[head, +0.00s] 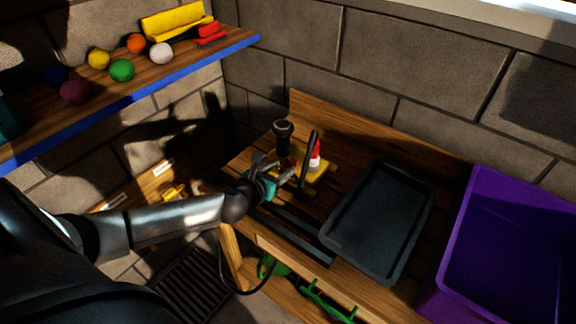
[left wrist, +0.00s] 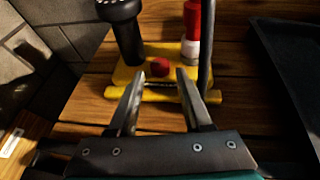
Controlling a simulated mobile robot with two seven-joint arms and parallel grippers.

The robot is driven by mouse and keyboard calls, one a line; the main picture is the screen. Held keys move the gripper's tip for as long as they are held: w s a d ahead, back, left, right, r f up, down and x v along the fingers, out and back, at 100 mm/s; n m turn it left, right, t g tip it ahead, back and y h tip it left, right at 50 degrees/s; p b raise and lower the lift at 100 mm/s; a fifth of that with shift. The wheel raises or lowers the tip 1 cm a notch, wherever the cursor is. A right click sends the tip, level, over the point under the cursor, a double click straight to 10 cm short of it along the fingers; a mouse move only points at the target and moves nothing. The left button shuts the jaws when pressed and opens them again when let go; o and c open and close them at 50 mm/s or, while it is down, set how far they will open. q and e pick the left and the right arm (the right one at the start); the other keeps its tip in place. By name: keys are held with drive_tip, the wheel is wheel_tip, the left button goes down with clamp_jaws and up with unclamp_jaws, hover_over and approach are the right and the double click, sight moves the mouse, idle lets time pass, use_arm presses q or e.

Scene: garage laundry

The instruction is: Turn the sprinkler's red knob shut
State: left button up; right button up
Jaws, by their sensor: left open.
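The sprinkler stands on the wooden bench on a yellow base (left wrist: 160,88), which also shows in the head view (head: 318,177). Its small red knob (left wrist: 160,67) sits low on the base in the left wrist view. A black shower-like head (left wrist: 124,30) rises at its left, and a red and white upright part (left wrist: 192,35) at its right. My left gripper (left wrist: 158,85) is open, its fingertips on the near side of the knob, one toward each side, with nothing between them that I can see held. In the head view the left gripper (head: 285,176) partly hides the base. My right gripper is not in view.
A dark tray (head: 382,222) lies on the bench right of the sprinkler, and a purple bin (head: 455,240) stands farther right. A blue-edged shelf (head: 150,86) with several coloured balls is at the upper left. A dark upright bar (left wrist: 206,45) stands close to the right finger.

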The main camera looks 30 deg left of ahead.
sight(291, 161)
use_arm(q)
drive_tip(key=shift+b+x, duration=0.55)
drive_tip(key=shift+x, duration=1.7)
clamp_jaws()
